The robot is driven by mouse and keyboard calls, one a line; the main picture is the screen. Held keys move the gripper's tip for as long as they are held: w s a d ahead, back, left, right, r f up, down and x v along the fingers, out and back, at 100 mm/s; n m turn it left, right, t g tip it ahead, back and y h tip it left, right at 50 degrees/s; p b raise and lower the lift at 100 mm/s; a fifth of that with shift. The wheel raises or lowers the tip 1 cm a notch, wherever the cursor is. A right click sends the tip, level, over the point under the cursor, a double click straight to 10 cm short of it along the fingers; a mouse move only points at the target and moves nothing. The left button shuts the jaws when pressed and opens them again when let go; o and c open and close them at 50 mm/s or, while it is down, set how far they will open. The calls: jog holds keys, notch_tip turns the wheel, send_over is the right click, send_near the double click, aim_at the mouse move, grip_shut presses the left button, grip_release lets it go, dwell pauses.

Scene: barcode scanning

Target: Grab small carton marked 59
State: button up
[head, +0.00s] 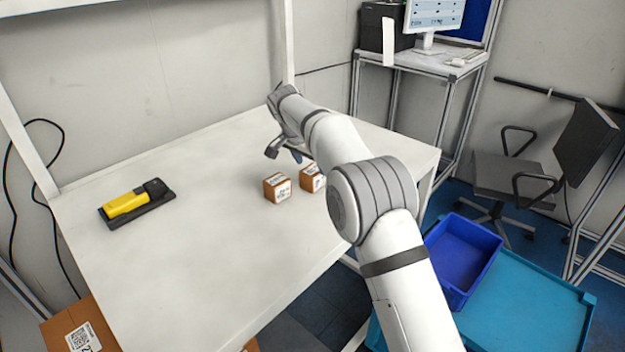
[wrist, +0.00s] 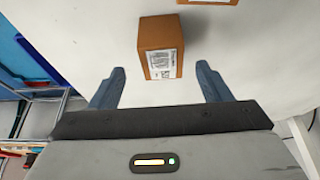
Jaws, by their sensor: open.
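Two small brown cartons with white labels stand close together on the white table, a left one (head: 277,188) and a right one (head: 312,177) partly hidden by my arm. Their printing is too small to read, so I cannot tell which is marked 59. My gripper (head: 284,153) is open and empty just behind and above them. In the wrist view one carton (wrist: 160,50) is centred ahead between the open fingers, its labelled face towards me. I see no contact. Another carton (wrist: 205,2) shows only at the top edge.
A yellow scanner (head: 127,203) lies on a black holder at the table's left. A larger labelled box (head: 80,335) is below the front left edge. A blue bin (head: 462,255) stands right of the table. The table (head: 190,260) is otherwise mostly clear.

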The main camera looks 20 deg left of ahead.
aim_at(312, 170)
jog(key=x, duration=0.6)
jog(key=shift+a+p, duration=0.15)
jog(key=shift+p, duration=0.25)
jog(key=shift+c, duration=0.4)
jog(key=c, duration=1.1)
